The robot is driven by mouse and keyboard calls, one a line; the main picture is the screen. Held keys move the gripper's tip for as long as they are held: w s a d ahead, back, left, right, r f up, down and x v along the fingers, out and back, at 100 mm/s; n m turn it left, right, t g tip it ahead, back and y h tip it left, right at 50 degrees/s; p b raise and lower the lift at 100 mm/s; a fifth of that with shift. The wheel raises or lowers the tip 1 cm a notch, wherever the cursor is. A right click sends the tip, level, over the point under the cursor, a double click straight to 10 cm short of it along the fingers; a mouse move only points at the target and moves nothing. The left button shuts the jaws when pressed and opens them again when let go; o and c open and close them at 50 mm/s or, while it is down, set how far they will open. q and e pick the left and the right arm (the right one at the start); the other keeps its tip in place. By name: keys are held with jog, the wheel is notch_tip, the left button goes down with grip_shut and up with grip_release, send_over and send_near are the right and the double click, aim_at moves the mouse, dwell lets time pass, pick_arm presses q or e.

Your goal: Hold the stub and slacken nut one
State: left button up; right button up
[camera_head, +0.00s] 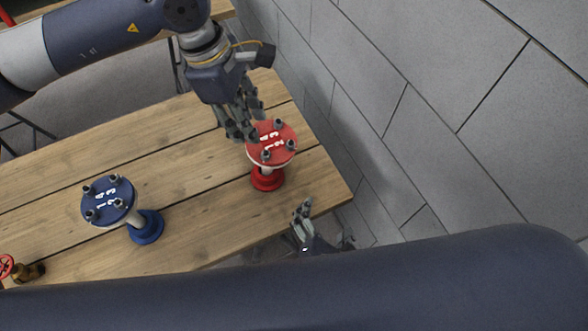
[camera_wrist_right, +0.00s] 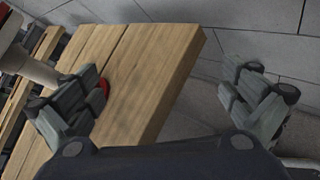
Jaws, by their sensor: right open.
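The red stub has a round red top flange (camera_head: 272,143) with white numbers and several nuts, a pale neck and a red base (camera_head: 267,179) on the table. In the right wrist view, its red base (camera_wrist_right: 104,87) shows partly behind a finger. My left gripper (camera_head: 246,122) is at the far left edge of the red flange, fingers pointing down; whether it grips the flange is unclear. My right gripper (camera_head: 324,222) is open and empty, off the table's near right edge, apart from the stub. Its spread fingers also show in the right wrist view (camera_wrist_right: 165,76). Which nut is number one is unclear.
A blue stub (camera_head: 108,201) of the same form stands to the left on the wooden table (camera_head: 190,175). A brass valve with a red handwheel (camera_head: 6,266) is at the lower left. A grey block wall (camera_head: 420,90) rises close on the right.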

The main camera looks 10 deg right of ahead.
jog(key=w+a+r+n+t+y, duration=0.2)
jog(key=w+r+n+t+y, duration=0.3)
jog(key=r, duration=0.3)
jog(key=n+y, duration=0.6)
jog(key=n, duration=0.4)
send_near(267, 132)
jog(key=shift+m+g, duration=0.3)
jog(key=x, duration=0.9)
jog(key=shift+r, duration=0.25)
jog(key=c, duration=1.4)
jog(key=o, duration=1.4)
